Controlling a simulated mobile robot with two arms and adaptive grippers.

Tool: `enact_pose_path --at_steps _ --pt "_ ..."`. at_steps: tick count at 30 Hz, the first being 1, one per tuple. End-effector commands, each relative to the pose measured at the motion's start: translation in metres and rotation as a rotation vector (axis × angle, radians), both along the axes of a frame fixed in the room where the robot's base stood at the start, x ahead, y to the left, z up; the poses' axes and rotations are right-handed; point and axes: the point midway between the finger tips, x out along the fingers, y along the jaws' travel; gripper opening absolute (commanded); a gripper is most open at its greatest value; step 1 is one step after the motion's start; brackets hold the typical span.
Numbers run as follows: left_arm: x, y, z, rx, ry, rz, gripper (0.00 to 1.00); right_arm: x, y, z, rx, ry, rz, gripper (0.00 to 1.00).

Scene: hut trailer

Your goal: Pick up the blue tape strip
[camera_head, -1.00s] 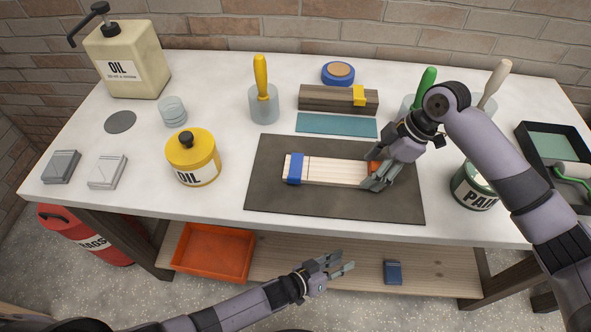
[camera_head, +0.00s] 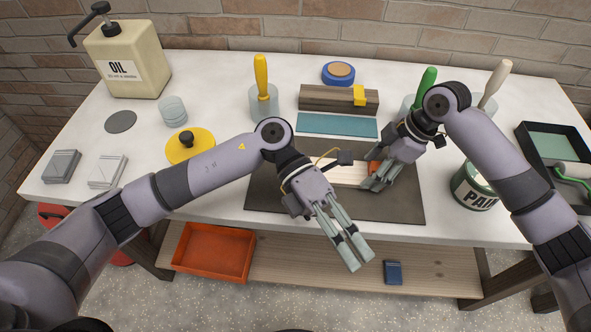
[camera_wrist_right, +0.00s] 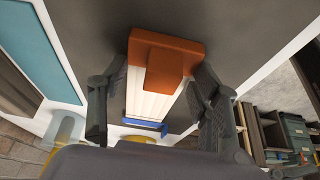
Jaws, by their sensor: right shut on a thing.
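The blue tape strip (camera_wrist_right: 145,123) shows in the right wrist view, lying across the far end of a pale wooden board (camera_wrist_right: 153,105). In the head view my left arm hides the strip. The board (camera_head: 349,173) lies on a dark mat (camera_head: 400,208) and has an orange piece (camera_wrist_right: 165,60) at its near end. My right gripper (camera_head: 373,185) is shut on the board by the orange end, one finger along each side.
Behind the mat lie a teal strip (camera_head: 337,125), a dark wooden block (camera_head: 325,98) with a yellow piece, and a blue tape roll (camera_head: 338,73). A paint can (camera_head: 473,187) stands to the right. An orange bin (camera_head: 213,252) and a blue box (camera_head: 393,272) are on the lower shelf.

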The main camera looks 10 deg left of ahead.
Motion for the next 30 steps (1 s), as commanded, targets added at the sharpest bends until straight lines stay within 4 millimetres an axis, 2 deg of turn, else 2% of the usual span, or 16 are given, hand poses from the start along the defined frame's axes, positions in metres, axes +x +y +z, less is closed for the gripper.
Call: enact_pose_path --at_steps 1,3,6,9,12,15,19,27,30 --pt "0.023 0.019 -0.001 -0.013 -0.185 -0.012 0.29 0.000 0.000 0.000 0.001 0.000 0.000 0.26" --pt "0.054 0.045 -0.003 -0.017 -0.430 -0.045 0.29 0.000 0.000 0.000 0.001 0.000 0.000 0.26" --pt "0.099 0.083 0.001 0.013 -0.737 -0.105 0.29 0.000 0.000 0.000 0.001 -0.001 0.000 0.26" --pt "0.136 0.119 0.012 0.066 -0.970 -0.165 0.29 0.000 0.000 0.000 0.001 -0.001 0.000 0.26" --pt "0.163 0.147 0.025 0.121 -1.130 -0.214 0.29 0.000 0.000 0.000 0.001 -0.001 0.000 0.26" --pt "0.178 0.165 0.035 0.162 -1.219 -0.246 0.29 0.000 0.000 0.000 0.001 -0.001 0.000 0.26" --pt "0.185 0.170 0.030 0.182 -1.258 -0.265 0.29 0.000 0.000 0.000 0.001 -0.001 0.000 0.26" --pt "0.185 0.152 -0.012 0.182 -1.259 -0.264 0.29 0.000 0.000 0.001 0.001 -0.001 0.000 0.26" --pt "0.185 0.148 -0.021 0.181 -1.259 -0.264 0.29 0.000 0.000 0.001 0.001 -0.001 0.000 0.26"
